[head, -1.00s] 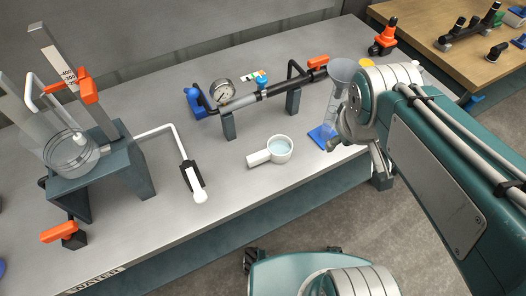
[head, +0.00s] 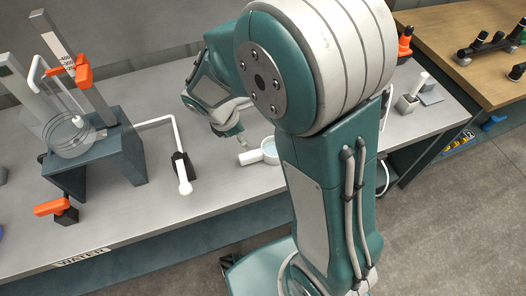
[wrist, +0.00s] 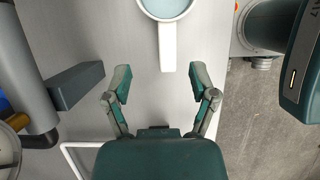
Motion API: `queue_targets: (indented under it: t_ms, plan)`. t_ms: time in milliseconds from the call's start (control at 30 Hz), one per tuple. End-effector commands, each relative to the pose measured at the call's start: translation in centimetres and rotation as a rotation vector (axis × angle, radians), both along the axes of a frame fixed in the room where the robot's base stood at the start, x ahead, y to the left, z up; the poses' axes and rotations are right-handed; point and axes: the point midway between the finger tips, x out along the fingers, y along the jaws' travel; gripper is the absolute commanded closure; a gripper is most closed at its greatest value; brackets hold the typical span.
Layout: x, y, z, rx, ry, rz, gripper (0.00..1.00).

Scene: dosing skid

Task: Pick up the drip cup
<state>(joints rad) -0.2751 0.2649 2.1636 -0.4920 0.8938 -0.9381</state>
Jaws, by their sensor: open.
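The drip cup (head: 270,147) is a small white cup with a straight handle and pale blue liquid inside. It sits on the grey bench, partly hidden behind my arm in the head view. In the wrist view the drip cup (wrist: 167,35) is at the top, cut off by the edge, with its handle pointing down toward my gripper. My gripper (wrist: 161,80) is open and empty. The handle's end is roughly centred just beyond the gap between the fingertips, with no contact visible. In the head view my gripper (head: 230,130) is just left of and behind the handle.
A dark support block (wrist: 75,85) and a pipe (wrist: 28,75) stand left of my gripper in the wrist view. A white tube (head: 172,130) ends left of the cup in the head view. The bench's front edge and floor (wrist: 255,120) are at the right.

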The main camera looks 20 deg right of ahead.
Motion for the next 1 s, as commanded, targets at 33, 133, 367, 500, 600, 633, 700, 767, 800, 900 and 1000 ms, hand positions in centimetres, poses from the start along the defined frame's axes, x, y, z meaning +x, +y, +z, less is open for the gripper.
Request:
queue_targets:
  t_ms: [33,133,367,500,600,633,700,767,800,900,1000]
  plan:
    - [-0.1,-0.4,-0.8,-0.002,0.005,-0.002,0.26]
    - [-0.2,-1.0,-2.4,0.000,0.005,-0.003,0.26]
    - [-0.2,-2.0,-4.6,0.001,0.001,-0.004,0.26]
    - [-0.6,-2.6,-6.1,0.001,0.004,-0.005,0.26]
    - [-1.0,-3.1,-7.6,0.001,0.004,-0.004,0.26]
    - [-1.0,-3.3,-8.1,0.000,0.004,-0.006,0.26]
    - [-0.9,-3.6,-8.8,0.001,0.003,-0.004,0.26]
    - [-0.9,-3.8,-9.3,0.001,0.002,-0.006,0.26]
    - [-0.9,-3.8,-9.4,0.001,0.000,-0.005,0.26]
    - [-0.9,-3.9,-9.5,0.002,-0.002,-0.004,0.26]
    - [-0.9,-3.8,-9.5,0.002,-0.002,-0.004,0.26]
